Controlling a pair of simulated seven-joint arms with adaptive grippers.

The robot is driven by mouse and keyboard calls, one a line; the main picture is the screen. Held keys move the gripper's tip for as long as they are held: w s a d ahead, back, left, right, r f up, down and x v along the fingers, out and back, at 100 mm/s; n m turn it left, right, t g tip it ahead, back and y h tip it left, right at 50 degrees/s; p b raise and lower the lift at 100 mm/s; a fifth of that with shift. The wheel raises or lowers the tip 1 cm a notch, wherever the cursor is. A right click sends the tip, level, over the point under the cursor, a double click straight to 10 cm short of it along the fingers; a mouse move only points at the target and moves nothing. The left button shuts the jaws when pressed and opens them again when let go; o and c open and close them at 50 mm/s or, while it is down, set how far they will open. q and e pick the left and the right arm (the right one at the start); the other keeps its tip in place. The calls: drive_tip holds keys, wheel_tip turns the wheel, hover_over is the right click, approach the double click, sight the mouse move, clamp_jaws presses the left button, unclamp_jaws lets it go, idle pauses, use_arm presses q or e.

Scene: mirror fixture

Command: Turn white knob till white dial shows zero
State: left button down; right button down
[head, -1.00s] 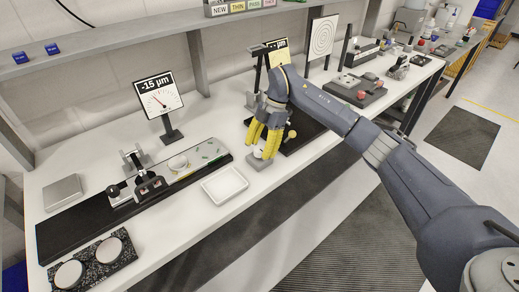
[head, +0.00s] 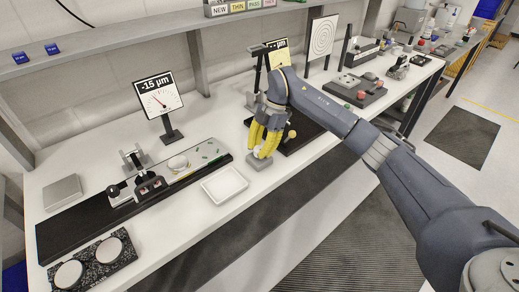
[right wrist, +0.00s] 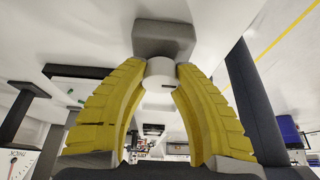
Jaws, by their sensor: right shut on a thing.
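The white dial (head: 158,97) stands on a post at the back left and reads -15 µm. Its red needle points up and left. The white knob (right wrist: 160,70) sits on a grey block (right wrist: 165,38), seen in the right wrist view. In the head view the block (head: 260,164) is near the table's front edge. My right gripper (right wrist: 160,80) has its yellow fingers closed on the knob, one on each side. In the head view the right gripper (head: 262,153) largely hides the knob. My left gripper is not in view.
A yellow dial (head: 283,47) stands behind my right arm, its reading partly hidden. A white tray (head: 225,185) lies left of the knob block. A black base with a small fixture (head: 148,183) is further left. A knobbed panel (head: 356,91) is at the right.

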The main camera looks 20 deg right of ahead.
idle(0.4)
drive_tip(key=n+g+h, duration=0.1)
drive_tip(key=n, duration=0.3)
drive_tip(key=shift+a+n, duration=0.1)
drive_tip(key=shift+n, duration=0.3)
drive_tip(key=n, duration=0.2)
drive_tip(key=n+g+h, duration=0.1)
drive_tip(key=n, duration=0.1)
drive_tip(key=shift+n+g+h, duration=0.3)
drive_tip(key=n+h, duration=0.1)
drive_tip(key=n, duration=0.3)
drive_tip(key=shift+h, duration=0.3)
drive_tip(key=shift+s+f+n+h, duration=0.1)
drive_tip(key=shift+n+h, duration=0.25)
drive_tip(key=shift+n, duration=0.7)
drive_tip(key=shift+s+n+h, duration=0.1)
drive_tip(key=shift+n+h, duration=0.25)
drive_tip(key=shift+n, duration=0.7)
drive_tip(key=c, duration=0.9)
unclamp_jaws()
drive_tip(key=shift+w, duration=0.1)
drive_tip(key=shift+c, duration=0.2)
drive_tip(key=shift+w, duration=0.1)
